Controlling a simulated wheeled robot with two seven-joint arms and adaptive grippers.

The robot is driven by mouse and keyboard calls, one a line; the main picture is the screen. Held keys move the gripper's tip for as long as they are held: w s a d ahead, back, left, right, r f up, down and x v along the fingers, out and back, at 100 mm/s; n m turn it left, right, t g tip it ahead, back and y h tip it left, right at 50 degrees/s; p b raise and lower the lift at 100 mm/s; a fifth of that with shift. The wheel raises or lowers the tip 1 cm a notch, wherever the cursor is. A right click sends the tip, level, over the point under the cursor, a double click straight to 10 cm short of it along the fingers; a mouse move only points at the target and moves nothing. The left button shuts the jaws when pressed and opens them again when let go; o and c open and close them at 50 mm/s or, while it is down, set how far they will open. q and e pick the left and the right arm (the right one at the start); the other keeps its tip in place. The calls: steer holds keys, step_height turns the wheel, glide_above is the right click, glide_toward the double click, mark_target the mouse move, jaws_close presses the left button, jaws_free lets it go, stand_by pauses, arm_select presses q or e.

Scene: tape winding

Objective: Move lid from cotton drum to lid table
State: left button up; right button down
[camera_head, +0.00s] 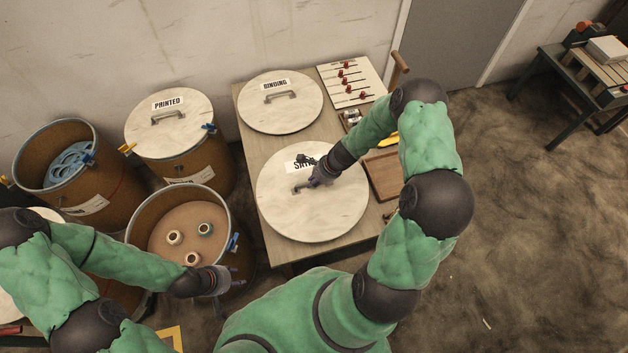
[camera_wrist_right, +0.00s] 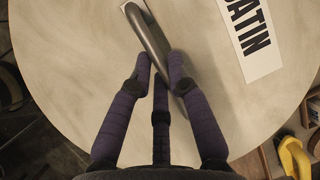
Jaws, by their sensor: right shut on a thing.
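A round pale lid labelled SATIN (camera_head: 325,218) is over the front of the wooden lid table (camera_head: 283,246); I cannot tell whether it rests or hovers slightly. My right gripper (camera_head: 308,184) is shut on its metal handle. In the right wrist view my right gripper (camera_wrist_right: 160,80) has its fingers around the handle (camera_wrist_right: 148,38), beside the label (camera_wrist_right: 247,35). A lid labelled BINDING (camera_head: 292,112) lies behind it on the table. No cotton label is readable; a pale lid (camera_head: 46,213) at the left is mostly behind my left arm. My left gripper (camera_head: 230,280) is near the open drum's front rim, seemingly empty.
An open drum (camera_head: 157,222) holds three spools. Another open drum (camera_head: 38,150) holds blue coils. A drum labelled PRINTED (camera_head: 195,118) wears its lid. A peg board (camera_head: 350,85), a brown tray (camera_head: 383,172) and a yellow tool (camera_wrist_right: 293,157) crowd the table's right side.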

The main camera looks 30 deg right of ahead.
mark_target(317, 190)
steer(key=shift+f+b, duration=3.4)
steer(key=shift+f, duration=0.75)
steer(key=c, duration=1.1)
jaws_free()
steer(key=v, duration=1.2)
steer(key=shift+f, duration=0.1)
